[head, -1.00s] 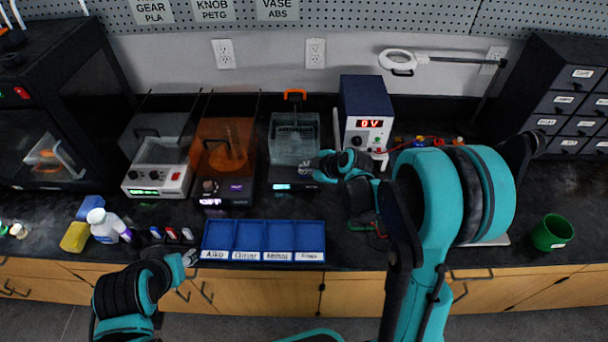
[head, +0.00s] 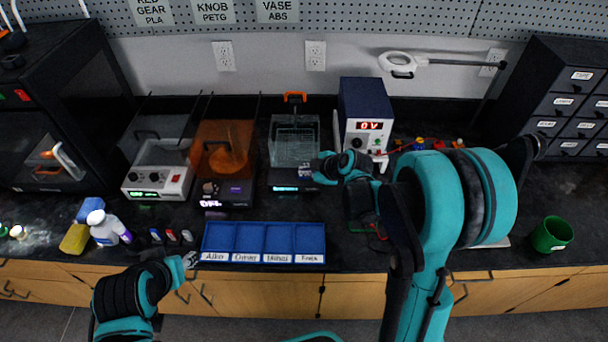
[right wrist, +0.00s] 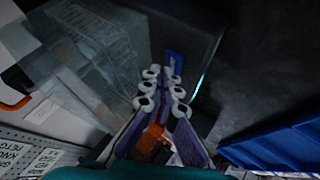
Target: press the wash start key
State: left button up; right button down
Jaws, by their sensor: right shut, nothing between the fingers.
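The wash station (head: 295,138) is a clear tank with an orange handle on a dark base, at the back middle of the bench. A lit display (head: 284,189) shows on its front. My right gripper (head: 305,172) is shut and empty, with its fingertips at the right part of the station's front. In the right wrist view, its fingers (right wrist: 162,85) point at the dark base, close to a small blue patch (right wrist: 173,63). I cannot tell whether this patch is the start key or whether the fingertips touch it. My left gripper (head: 189,260) hangs at the bench's front edge.
An orange-covered machine (head: 224,150) and a white-based machine (head: 157,182) stand left of the station. A power supply (head: 366,118) stands close on the right. A blue compartment tray (head: 264,222) lies in front. A green cup (head: 551,234) stands far right.

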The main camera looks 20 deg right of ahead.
aim_at(306, 178)
jog(key=shift+r, duration=0.3)
notch_tip(306, 178, up, 6)
jog(key=p, duration=0.4)
jog(key=shift+p, duration=0.35)
jog(key=shift+s, duration=0.1)
dwell(0.5)
jog(key=s+r+m+h, duration=0.2)
jog(key=s+m, duration=0.5)
jog(key=s, duration=0.5)
jog(key=s+r+m+g+h, duration=0.1)
jog(key=s+r+m, duration=0.4)
jog(key=s, duration=0.8)
jog(key=shift+r+m+h, duration=0.15)
jog(key=shift+m+h, duration=0.35)
jog(key=shift+m, duration=0.6)
